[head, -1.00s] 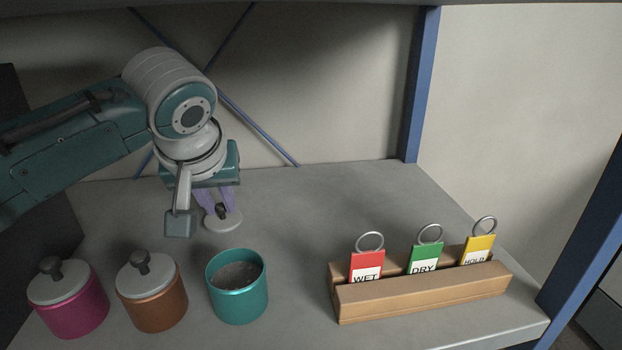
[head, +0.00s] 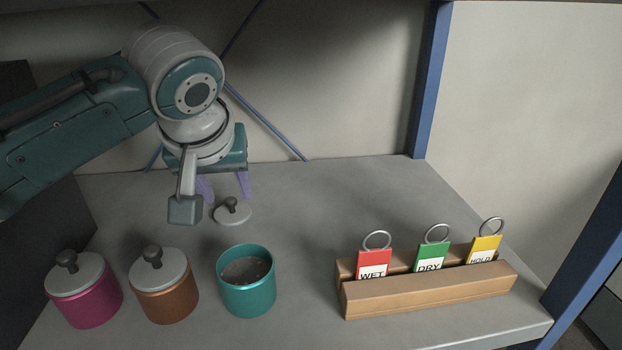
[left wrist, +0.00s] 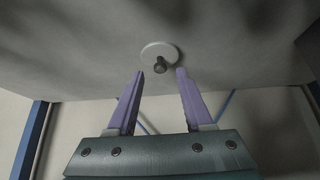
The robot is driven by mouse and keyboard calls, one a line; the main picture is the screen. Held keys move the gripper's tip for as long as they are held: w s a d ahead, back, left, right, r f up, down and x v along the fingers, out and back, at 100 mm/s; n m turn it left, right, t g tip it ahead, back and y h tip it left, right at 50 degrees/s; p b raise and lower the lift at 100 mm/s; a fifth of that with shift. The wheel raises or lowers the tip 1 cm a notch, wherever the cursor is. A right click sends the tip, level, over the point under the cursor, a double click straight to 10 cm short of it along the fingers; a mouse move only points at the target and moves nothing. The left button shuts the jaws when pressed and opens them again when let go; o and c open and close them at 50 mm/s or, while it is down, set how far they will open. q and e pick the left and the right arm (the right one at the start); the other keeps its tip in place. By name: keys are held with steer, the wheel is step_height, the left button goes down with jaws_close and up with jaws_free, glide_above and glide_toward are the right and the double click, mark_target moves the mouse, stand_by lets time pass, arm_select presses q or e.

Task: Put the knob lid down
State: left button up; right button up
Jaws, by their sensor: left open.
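The knob lid (head: 233,213), a pale grey disc with a dark knob, lies flat on the bench behind the teal canister (head: 247,297). It also shows in the left wrist view (left wrist: 159,54), knob towards the camera. The teal canister is open, with dark grey contents visible. My left gripper (head: 226,196) is open and empty, above and just behind the lid. In the left wrist view its purple fingers (left wrist: 160,72) are spread apart, with the knob beyond their tips and not touched. My right gripper is not in view.
A magenta canister (head: 87,305) and a brown canister (head: 166,300) stand at the front left with lids on. A wooden holder (head: 430,291) with red, green and yellow tags stands at the right. The bench (head: 340,200) is clear behind it.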

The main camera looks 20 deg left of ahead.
arm_select(q)
steer(key=p+v, duration=0.1)
steer(key=v, duration=0.2)
steer(key=shift+w+r, duration=0.15)
steer(key=p, duration=0.2)
glide_above(245, 273)
steer(key=s+a, duration=0.2)
steer(key=s, duration=0.1)
steer(key=shift+w+d+f, duration=0.1)
steer(key=shift+w+f, duration=0.05)
steer(key=shift+f, duration=0.15)
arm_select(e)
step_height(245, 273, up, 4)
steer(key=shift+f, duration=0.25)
